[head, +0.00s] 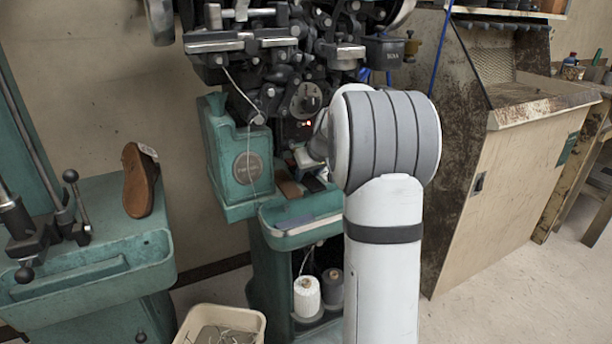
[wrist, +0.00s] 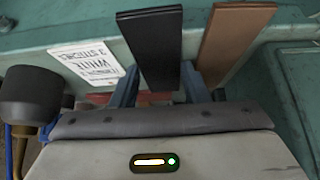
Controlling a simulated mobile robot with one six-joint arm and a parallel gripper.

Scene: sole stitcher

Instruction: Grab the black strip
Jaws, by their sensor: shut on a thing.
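The black strip (wrist: 152,45) stands out in the wrist view, left of the brown strip (wrist: 229,42). My gripper (wrist: 160,84) is around the lower end of the black strip, with one blue-grey finger on each side, and is shut on it. The finger on the right lies between the two strips, close to the brown one. In the head view the black strip (head: 313,183) shows small on the green machine's ledge, beside the brown strip (head: 289,187). My arm hides most of the gripper there.
The green stitching machine (head: 236,160) rises close behind my arm. Thread spools (head: 307,296) stand below the ledge. A pale bin (head: 222,318) is on the floor. A brown sole (head: 139,182) stands at left.

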